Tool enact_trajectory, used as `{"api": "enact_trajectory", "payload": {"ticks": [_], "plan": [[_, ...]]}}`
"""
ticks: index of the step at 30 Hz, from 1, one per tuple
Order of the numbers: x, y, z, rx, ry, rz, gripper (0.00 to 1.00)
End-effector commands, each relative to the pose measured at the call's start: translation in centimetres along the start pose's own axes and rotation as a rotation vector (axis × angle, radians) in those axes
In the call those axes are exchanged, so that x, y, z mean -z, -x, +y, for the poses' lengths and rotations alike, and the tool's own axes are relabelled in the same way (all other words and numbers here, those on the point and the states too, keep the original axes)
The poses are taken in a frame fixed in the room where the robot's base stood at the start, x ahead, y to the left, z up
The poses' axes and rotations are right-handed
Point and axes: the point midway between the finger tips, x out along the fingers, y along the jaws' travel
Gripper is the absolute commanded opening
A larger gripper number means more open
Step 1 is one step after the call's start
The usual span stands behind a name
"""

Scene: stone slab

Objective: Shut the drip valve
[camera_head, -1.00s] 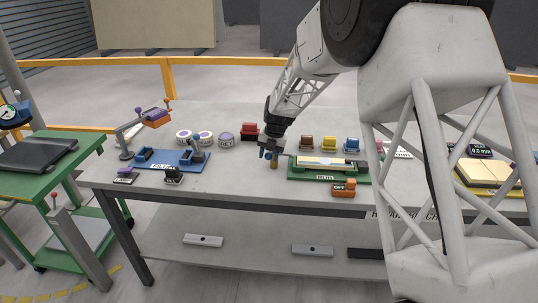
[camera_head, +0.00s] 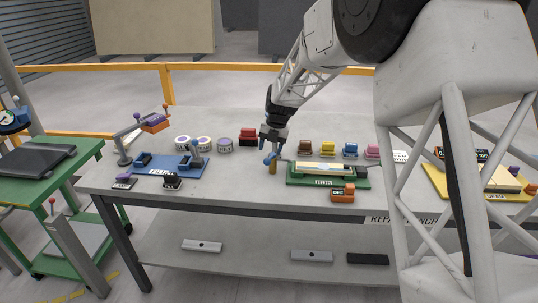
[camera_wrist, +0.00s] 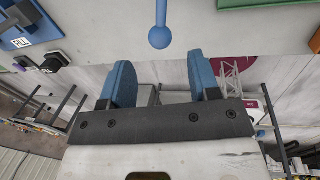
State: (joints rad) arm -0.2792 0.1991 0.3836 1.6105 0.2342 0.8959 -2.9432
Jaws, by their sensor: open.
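My gripper (camera_head: 272,146) is above the grey-topped bench, between the blue fixture and the green fixture. In the wrist view its two blue fingers (camera_wrist: 160,75) are apart with nothing between them. A blue ball on a thin blue stem (camera_wrist: 159,37) shows just beyond the fingertips, roughly centred between them and apart from them. In the head view a small brassy upright piece (camera_head: 273,168) stands just under the gripper, with blue beside it. This may be the drip valve; I read no label on it.
The blue fixture (camera_head: 165,170) with a lever is left, the green fixture (camera_head: 328,181) right with an orange block (camera_head: 343,193) in front. Several coloured blocks and round tins (camera_head: 225,145) line the back. A black switch (camera_head: 172,181) sits near the front edge.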

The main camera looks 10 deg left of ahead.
Motion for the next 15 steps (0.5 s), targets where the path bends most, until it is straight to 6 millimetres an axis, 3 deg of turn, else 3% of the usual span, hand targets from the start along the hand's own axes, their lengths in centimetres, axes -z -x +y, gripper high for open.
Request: {"api": "enact_trajectory", "payload": {"ticks": [6,15], "plan": [[0.0,1.7,0.0,0.001,0.000,0.001,0.56],[0.0,2.0,0.0,0.001,0.000,0.001,0.56]]}}
